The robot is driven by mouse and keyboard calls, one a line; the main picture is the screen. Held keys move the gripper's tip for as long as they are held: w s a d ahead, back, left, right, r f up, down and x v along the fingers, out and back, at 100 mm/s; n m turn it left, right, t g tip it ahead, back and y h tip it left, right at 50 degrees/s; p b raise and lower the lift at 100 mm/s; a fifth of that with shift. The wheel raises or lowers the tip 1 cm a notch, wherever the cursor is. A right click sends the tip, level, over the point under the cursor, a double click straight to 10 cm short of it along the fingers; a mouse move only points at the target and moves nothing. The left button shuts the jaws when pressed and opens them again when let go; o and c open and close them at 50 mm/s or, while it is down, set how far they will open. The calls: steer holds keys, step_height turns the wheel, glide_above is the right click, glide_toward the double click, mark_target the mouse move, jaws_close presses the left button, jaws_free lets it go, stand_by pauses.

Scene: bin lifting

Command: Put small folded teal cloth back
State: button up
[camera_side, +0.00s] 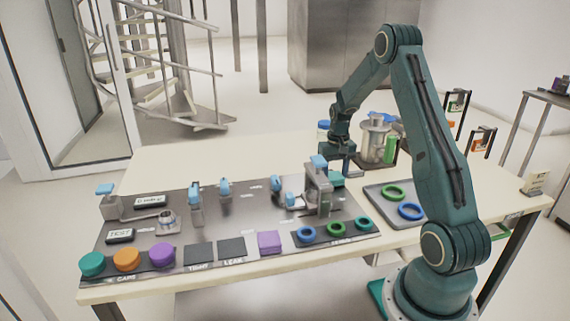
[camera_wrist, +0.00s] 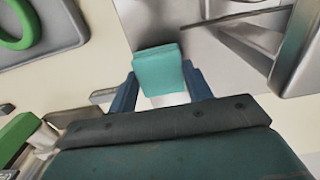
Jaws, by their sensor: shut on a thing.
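The small folded teal cloth (camera_wrist: 158,68) is between the two blue fingers of my gripper (camera_wrist: 160,88) in the wrist view. In the side view the cloth (camera_side: 337,180) shows just below my gripper (camera_side: 345,165), behind the grey press-like fixture on the metal board. My gripper is shut on the cloth. The cloth is near the right back edge of the metal board (camera_side: 240,215). I cannot tell whether it touches the surface under it.
The grey fixture with a blue top (camera_side: 318,190) stands close in front of my gripper. A grey tray (camera_side: 385,192) with green and blue rings lies to the right. A metal canister (camera_side: 375,140) and a green block (camera_side: 390,149) stand behind. The table's back left (camera_side: 200,160) is clear.

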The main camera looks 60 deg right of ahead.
mark_target(334, 175)
steer(key=shift+f, duration=0.3)
steer(key=o, duration=0.9)
steer(key=shift+o, duration=0.2)
steer(key=shift+r, duration=0.1)
step_height(334, 175, up, 12)
stand_by(0.6)
